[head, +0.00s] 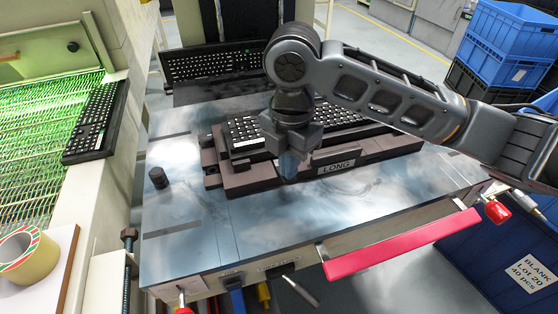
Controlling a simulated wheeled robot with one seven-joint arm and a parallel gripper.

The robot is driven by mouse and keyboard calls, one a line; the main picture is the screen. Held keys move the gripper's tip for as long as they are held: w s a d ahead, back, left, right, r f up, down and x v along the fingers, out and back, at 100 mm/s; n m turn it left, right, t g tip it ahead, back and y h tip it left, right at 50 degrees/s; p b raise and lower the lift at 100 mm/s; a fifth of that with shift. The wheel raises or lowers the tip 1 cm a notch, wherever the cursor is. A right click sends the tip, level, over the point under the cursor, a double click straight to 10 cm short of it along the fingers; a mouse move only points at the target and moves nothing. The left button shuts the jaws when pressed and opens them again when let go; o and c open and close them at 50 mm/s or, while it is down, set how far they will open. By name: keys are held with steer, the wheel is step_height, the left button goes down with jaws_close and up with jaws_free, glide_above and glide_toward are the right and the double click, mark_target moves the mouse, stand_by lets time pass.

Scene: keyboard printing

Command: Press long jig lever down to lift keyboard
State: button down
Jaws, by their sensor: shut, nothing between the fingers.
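The dark jig (236,181) with the plate marked "LONG" (335,167) sits on the grey metal table. A red-knobbed lever (497,212) sticks out at the table's right corner, and another red tip (182,299) shows at the front left. I cannot tell which part is the long jig lever.
A red bar (400,246) runs along the table's front edge. A black knob (158,177) stands left of the jig. Blue crates (510,45) stand at back right. The table's front left is clear.

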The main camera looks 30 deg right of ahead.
steer(key=shift+f+b, duration=0.7)
steer(key=shift+f, duration=0.5)
steer(key=shift+r, duration=0.1)
step_height(320, 180, up, 8)
steer(key=p, duration=0.6)
steer(key=shift+p, duration=0.35)
